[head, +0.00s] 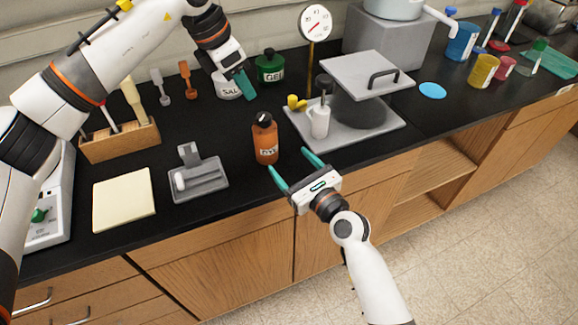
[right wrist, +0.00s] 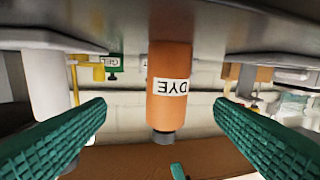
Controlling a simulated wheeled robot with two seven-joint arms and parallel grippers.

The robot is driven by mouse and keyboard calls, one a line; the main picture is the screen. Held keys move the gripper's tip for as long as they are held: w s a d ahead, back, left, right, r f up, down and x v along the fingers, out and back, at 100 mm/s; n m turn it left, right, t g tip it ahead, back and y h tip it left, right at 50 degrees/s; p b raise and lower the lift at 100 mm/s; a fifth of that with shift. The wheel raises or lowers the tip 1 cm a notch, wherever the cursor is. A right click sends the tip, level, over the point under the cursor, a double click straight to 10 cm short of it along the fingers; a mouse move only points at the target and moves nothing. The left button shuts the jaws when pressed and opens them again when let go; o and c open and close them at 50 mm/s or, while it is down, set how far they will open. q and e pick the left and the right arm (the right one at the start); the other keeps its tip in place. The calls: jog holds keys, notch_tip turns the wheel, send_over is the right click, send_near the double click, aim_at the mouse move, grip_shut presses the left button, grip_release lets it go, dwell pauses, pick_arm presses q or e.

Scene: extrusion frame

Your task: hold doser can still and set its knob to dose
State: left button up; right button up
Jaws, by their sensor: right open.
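The orange bottle labelled DYE (head: 265,140), with a black top bearing a light mark, stands upright on the black counter. I take it as the doser can. In the right wrist view the bottle (right wrist: 170,90) appears upside down, between the fingers and beyond their tips, with gaps on both sides. My right gripper (head: 289,160) is open and empty, just in front of the bottle. My left gripper (head: 246,86) points down, up and left of the bottle, overlapping the SAL-labelled container in the picture. Its finger gap is hidden. The knob's exact setting is too small to read.
The white SAL-labelled container (head: 226,90) and green GEL jar (head: 270,67) stand behind. A grey holder (head: 198,182) and pale pad (head: 124,198) lie left. The counter's front edge is close to the bottle.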

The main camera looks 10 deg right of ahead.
aim_at(262, 138)
jog(key=shift+s+a+f+m, duration=0.15)
jog(key=shift+a+m, duration=0.15)
jog(key=shift+a, duration=0.1)
jog(key=shift+w+a, duration=0.25)
jog(key=x, duration=1.1)
jog(key=shift+w+f, duration=0.1)
jog(key=shift+c, duration=0.3)
